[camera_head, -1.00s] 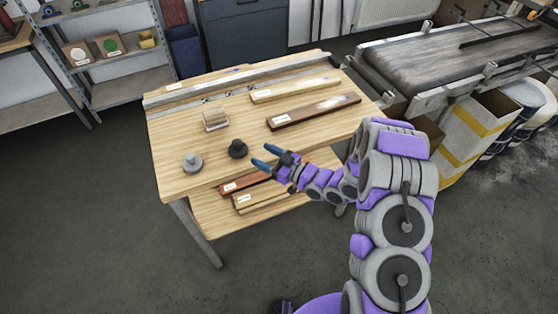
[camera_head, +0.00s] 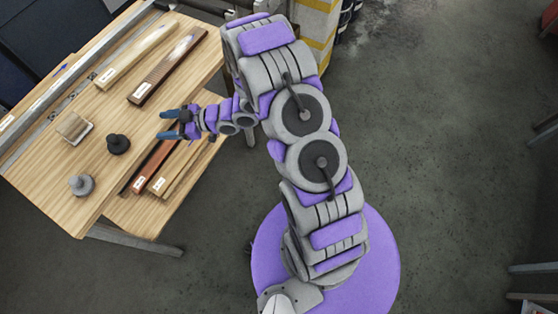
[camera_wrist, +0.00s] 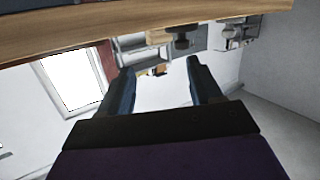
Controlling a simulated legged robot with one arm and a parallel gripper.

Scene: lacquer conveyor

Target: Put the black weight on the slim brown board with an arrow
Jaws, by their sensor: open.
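The black weight (camera_head: 118,143) stands upright on the wooden table top, near its front edge. A dark brown board (camera_head: 168,68) and a paler board (camera_head: 136,54) lie on the table top. A reddish-brown board (camera_head: 156,164) lies on the lower shelf.
A grey weight (camera_head: 82,185) and a small wooden block on a white base (camera_head: 73,127) stand left of the black weight. A light board (camera_head: 178,168) lies on the lower shelf. A metal rail (camera_head: 62,98) runs along the table's back. Open floor lies right.

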